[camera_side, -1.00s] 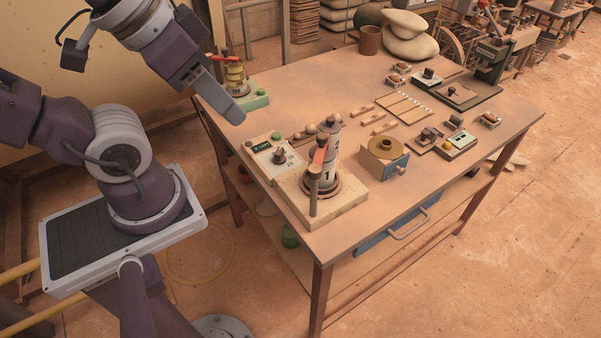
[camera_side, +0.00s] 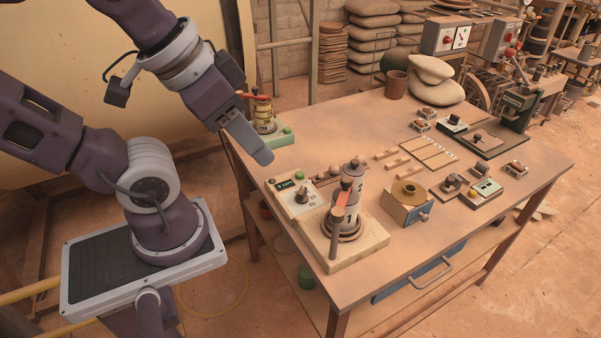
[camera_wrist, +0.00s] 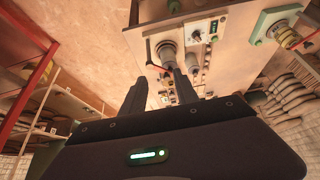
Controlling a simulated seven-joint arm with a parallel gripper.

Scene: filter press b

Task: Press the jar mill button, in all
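Two green buttons show in the side view, and no readable label tells which is the jar mill button. One green button (camera_side: 299,175) is on the near machine's pale panel (camera_side: 297,199), beside a small dark display and a black knob. The other green button (camera_side: 287,130) is on the pale green base (camera_side: 277,140) of the back machine, which has a yellow body and red lever. My gripper (camera_side: 263,157) hangs above the table's left edge, left of the near panel and apart from it. In the wrist view, my gripper's (camera_wrist: 160,80) two fingers stand apart with nothing between them.
Small trays and devices fill the table's right side.

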